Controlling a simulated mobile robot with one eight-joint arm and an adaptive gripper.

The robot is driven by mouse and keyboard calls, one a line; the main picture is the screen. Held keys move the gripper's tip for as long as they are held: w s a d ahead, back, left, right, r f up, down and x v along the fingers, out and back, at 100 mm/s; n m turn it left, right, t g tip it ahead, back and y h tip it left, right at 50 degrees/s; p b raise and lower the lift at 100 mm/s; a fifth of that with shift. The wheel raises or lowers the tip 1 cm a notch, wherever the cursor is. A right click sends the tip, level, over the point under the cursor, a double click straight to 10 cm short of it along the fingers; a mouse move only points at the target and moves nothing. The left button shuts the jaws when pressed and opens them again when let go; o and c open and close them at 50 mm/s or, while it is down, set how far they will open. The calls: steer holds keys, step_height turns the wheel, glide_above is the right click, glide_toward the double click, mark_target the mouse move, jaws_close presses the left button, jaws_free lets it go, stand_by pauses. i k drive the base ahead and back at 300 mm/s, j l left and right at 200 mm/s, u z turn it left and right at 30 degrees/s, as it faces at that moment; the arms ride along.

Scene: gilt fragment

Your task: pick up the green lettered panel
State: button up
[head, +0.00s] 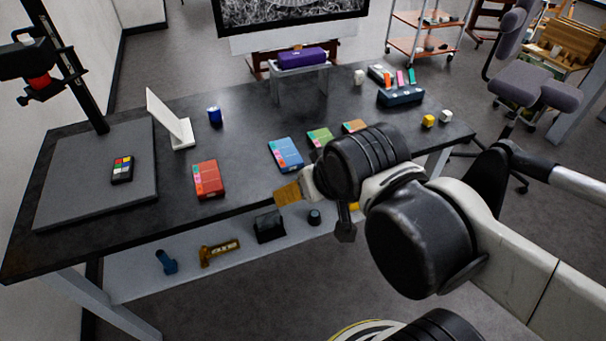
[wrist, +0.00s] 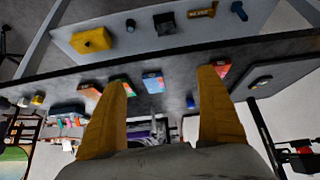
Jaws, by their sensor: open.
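The green lettered panel (head: 319,137) lies on the black table in the head view, between a blue panel (head: 285,154) and an orange-brown panel (head: 354,127). My arm's wrist hides part of its near right side. In the wrist view only a small strip of the green panel (wrist: 128,88) shows, beside the left finger. My gripper (head: 287,194) has yellow fingers and is at the table's front edge, apart from the panel. In the wrist view my gripper (wrist: 160,76) is open and empty, with the blue panel seen between its fingers.
A red panel (head: 208,179) lies further left, near a white stand (head: 171,120) and a blue can (head: 214,116). A dark box (head: 400,96) stands at the back right. A lower shelf (head: 135,281) holds several tools. The table's middle is fairly clear.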

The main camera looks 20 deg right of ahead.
mark_target(317, 138)
steer(key=k+l+u, duration=0.3)
steer(key=u, duration=0.2)
steer(key=k+l+u, duration=0.25)
steer(key=u, duration=0.25)
steer(key=k, duration=0.05)
